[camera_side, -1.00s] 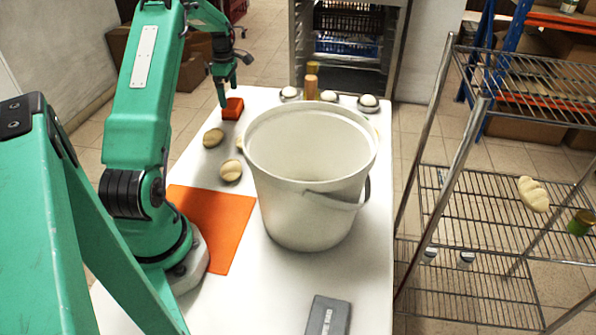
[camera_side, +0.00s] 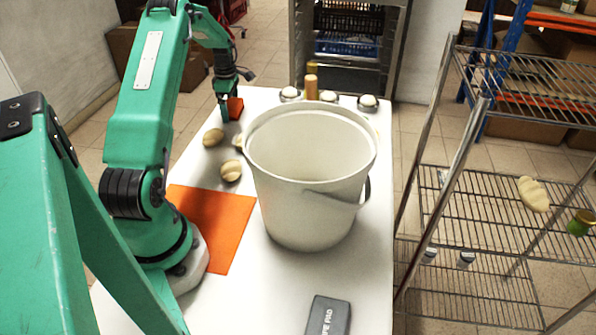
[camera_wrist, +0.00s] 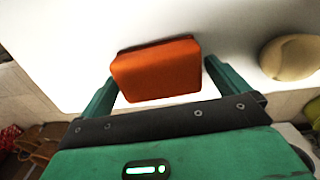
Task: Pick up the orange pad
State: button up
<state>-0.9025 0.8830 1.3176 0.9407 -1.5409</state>
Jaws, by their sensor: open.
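The orange pad (camera_side: 236,107), a small thick block, sits on the white table near its far left end. My gripper (camera_side: 225,112) is lowered at the pad, and a finger hides part of it in the side view. In the wrist view the orange pad (camera_wrist: 158,72) lies between the two open fingers of my gripper (camera_wrist: 165,80). A narrow gap shows at its left and right sides. I cannot tell exactly how high the fingertips are above the table.
Several pale shell-like pieces (camera_side: 231,171) lie near the pad. A large white bucket (camera_side: 310,205) stands mid-table. A flat orange mat (camera_side: 222,225) lies near my base. A wire rack (camera_side: 500,215) is at right.

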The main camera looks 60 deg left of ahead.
aim_at(230, 103)
jog(key=c, duration=0.9)
jog(key=shift+r, duration=0.1)
jog(key=shift+r, duration=0.4)
notch_tip(230, 103, up, 3)
jog(key=shift+r, duration=0.1)
jog(key=w+d+r, duration=0.4)
jog(key=d+r, duration=0.2)
jog(key=d, duration=0.5)
jog(key=shift+r, duration=0.4)
jog(key=shift+w, duration=0.1)
